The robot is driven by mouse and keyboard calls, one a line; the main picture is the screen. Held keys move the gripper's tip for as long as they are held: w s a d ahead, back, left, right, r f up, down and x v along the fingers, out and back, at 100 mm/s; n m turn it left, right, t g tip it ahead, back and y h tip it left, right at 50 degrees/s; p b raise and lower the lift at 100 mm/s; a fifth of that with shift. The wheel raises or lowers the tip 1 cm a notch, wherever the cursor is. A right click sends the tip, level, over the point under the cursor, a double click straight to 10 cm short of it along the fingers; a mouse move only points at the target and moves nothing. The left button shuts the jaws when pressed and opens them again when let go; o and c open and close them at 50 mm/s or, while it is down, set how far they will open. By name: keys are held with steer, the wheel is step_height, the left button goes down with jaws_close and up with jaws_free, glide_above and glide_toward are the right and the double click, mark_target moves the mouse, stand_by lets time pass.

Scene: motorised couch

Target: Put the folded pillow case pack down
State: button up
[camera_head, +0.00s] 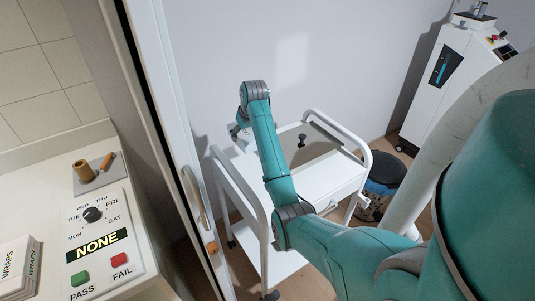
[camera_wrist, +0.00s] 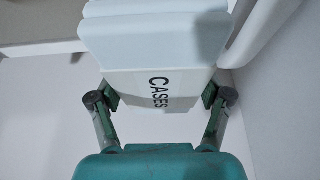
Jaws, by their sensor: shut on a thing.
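The folded pillow case pack (camera_wrist: 150,45) is a white, layered block with "CASES" printed on its near face in the wrist view. My gripper (camera_wrist: 160,97) is shut on it, with one finger at each side of the labelled end. In the head view my gripper (camera_head: 240,132) is at the far left end of the white trolley (camera_head: 335,185), largely hidden by my own wrist. The pack cannot be made out clearly there. Whether the pack touches a surface beneath it cannot be told.
The trolley has raised rails and a grey panel (camera_head: 318,150) with a dark knob on top. A dark round bin (camera_head: 385,178) and a white machine (camera_head: 440,90) stand right. A door frame (camera_head: 165,100) and a counter with a NONE panel (camera_head: 97,244) are left.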

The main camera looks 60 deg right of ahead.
mark_target(250, 137)
step_height(250, 137, down, 9)
steer(key=shift+f, duration=0.1)
stand_by(0.3)
steer(key=shift+f, duration=0.1)
steer(key=o, duration=1.2)
steer(key=v, duration=1.1)
steer(key=shift+r, duration=0.35)
steer(key=shift+s+a+r, duration=0.1)
steer(key=shift+s+r, duration=0.05)
steer(key=shift+r, duration=0.15)
steer(key=shift+a, duration=0.1)
